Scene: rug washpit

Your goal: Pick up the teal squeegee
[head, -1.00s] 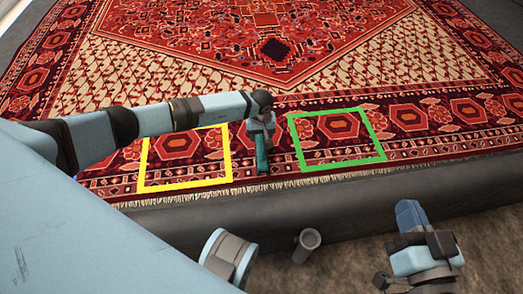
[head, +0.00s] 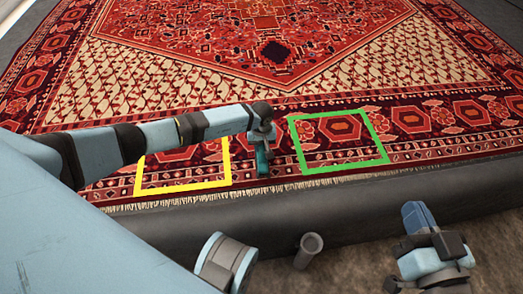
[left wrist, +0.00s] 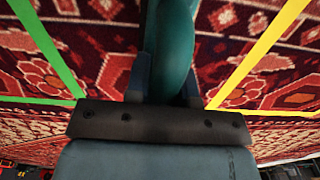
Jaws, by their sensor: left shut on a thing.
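The teal squeegee (head: 262,165) is at the front border of the rug, between the yellow and green frames. In the left wrist view its teal body (left wrist: 172,50) runs up between the two fingers. My left gripper (head: 262,143) is over it and shut on it; in the left wrist view the fingers (left wrist: 165,80) stand on either side of the teal part. Whether the squeegee is clear of the rug I cannot tell. My right gripper (head: 435,252) is low at the right, over the floor; its fingers are not clear enough to judge.
The patterned red rug (head: 400,75) covers the raised bed. A yellow frame (head: 185,187) lies left of the squeegee and a green frame (head: 345,165) right of it. The dark pit edge (head: 340,212) runs along the front. A grey cylinder (head: 308,248) stands by it.

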